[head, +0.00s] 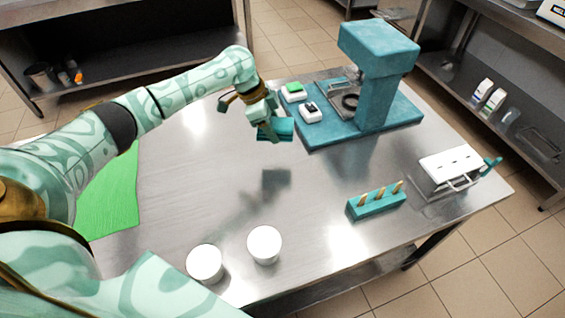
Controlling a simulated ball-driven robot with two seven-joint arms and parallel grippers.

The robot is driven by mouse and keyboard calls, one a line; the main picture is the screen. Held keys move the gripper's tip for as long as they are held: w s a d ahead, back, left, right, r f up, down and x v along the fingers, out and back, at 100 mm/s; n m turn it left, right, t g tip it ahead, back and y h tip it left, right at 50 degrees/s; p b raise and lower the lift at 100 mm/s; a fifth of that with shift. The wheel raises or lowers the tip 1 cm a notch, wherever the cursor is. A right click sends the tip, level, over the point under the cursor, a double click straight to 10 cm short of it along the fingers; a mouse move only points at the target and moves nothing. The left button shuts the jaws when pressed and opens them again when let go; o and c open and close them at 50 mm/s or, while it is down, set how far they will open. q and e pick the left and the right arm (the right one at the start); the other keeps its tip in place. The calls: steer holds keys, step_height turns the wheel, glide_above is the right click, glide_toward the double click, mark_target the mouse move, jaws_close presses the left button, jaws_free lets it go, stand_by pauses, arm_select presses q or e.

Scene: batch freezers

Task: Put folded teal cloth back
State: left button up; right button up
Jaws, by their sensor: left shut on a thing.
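My left arm reaches in from the left over the steel table. My left gripper (268,122) is shut on the folded teal cloth (279,130), a small teal block-like shape. The fingers cover part of the cloth. The cloth is in the air above the table, and a dark shadow lies on the steel below it. It is just left of the front corner of the teal machine's base (395,114). My right gripper is not in view.
Two white tubs (264,245) stand at the front. A teal block with wooden pegs (376,201) and a white slotted box (452,170) are at the right. A green sheet (110,195) lies left. The table's middle is clear.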

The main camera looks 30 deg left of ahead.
arm_select(q)
steer(key=b, duration=0.1)
glide_toward(288, 171)
steer(key=shift+w+d+f, duration=0.25)
steer(key=shift+w, duration=0.25)
steer(key=shift+w+d+f, duration=0.25)
steer(key=shift+w+d, duration=0.05)
steer(key=shift+w, duration=0.2)
steer(key=shift+s+d+f+b, duration=0.2)
steer(key=shift+s+d+f, duration=0.15)
steer(key=shift+f, duration=0.15)
steer(key=shift+s+d+f+b, duration=0.2)
steer(key=shift+d+f, duration=0.15)
steer(key=shift+f, duration=0.2)
step_height(288, 171, down, 3)
steer(key=shift+w+a+r+b, duration=0.1)
steer(key=shift+b, duration=0.6)
steer(key=o, duration=1)
steer(key=shift+r, duration=0.1)
steer(key=shift+c, duration=0.2)
steer(key=shift+r, duration=0.1)
steer(key=p+v, duration=0.5)
steer(key=v, duration=0.7)
